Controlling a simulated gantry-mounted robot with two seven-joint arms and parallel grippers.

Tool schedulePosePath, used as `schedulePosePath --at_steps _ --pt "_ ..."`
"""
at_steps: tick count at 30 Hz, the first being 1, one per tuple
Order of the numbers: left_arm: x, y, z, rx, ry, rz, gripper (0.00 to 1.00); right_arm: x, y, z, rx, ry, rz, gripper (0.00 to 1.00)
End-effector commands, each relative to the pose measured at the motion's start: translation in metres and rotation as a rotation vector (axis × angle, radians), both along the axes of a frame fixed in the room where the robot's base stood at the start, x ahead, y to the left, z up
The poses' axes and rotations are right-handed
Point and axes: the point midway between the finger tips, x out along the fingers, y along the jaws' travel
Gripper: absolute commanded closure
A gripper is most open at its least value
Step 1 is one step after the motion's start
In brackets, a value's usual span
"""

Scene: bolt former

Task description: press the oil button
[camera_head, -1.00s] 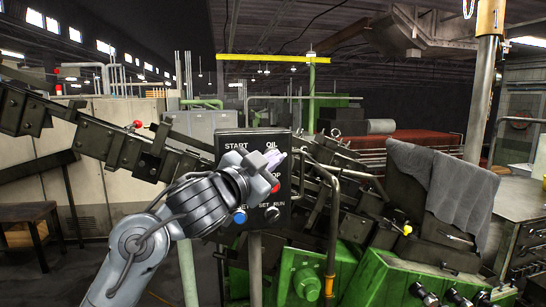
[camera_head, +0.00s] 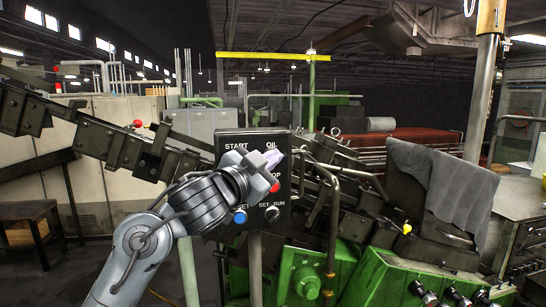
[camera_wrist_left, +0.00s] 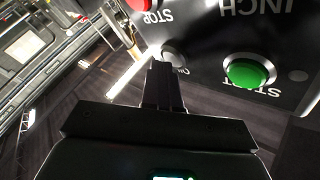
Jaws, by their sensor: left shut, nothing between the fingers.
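The dark control panel (camera_head: 230,143) stands on a post in the middle of the head view, with START and OIL labels along its top. In the left wrist view the panel appears upside down. A grey oil button (camera_wrist_left: 174,57) shows there, its label partly covered. The shut, empty fingers of my left gripper (camera_wrist_left: 158,68) are right beside it in the picture; I cannot tell whether they touch it. My right gripper is not in view.
The green START button (camera_wrist_left: 249,71) and the red STOP button (camera_wrist_left: 151,5) are close to the oil button. A blue button (camera_head: 239,217) and a black knob (camera_head: 272,214) are lower on the panel. Green machinery (camera_head: 375,280) stands to the right.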

Motion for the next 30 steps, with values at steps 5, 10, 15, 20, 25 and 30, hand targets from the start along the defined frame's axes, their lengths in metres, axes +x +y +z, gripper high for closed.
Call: schedulePosePath --at_steps 5,10,15,20,25,30 --pt "-0.001 0.0 -0.001 0.001 0.001 0.001 1.0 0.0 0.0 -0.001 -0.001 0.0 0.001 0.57" --pt "-0.006 -0.001 -0.001 0.0 0.001 0.001 1.0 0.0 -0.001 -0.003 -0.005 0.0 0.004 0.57" --pt "-0.014 -0.003 -0.001 0.0 0.0 0.001 1.0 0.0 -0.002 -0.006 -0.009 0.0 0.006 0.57" --pt "-0.017 -0.003 -0.001 0.0 0.001 0.001 1.0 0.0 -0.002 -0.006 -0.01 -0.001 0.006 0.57" --pt "-0.017 -0.003 0.0 0.0 0.001 0.001 1.0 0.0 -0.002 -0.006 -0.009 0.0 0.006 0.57" --pt "-0.02 -0.004 -0.001 0.0 0.0 0.0 1.0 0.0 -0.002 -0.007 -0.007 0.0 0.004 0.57"
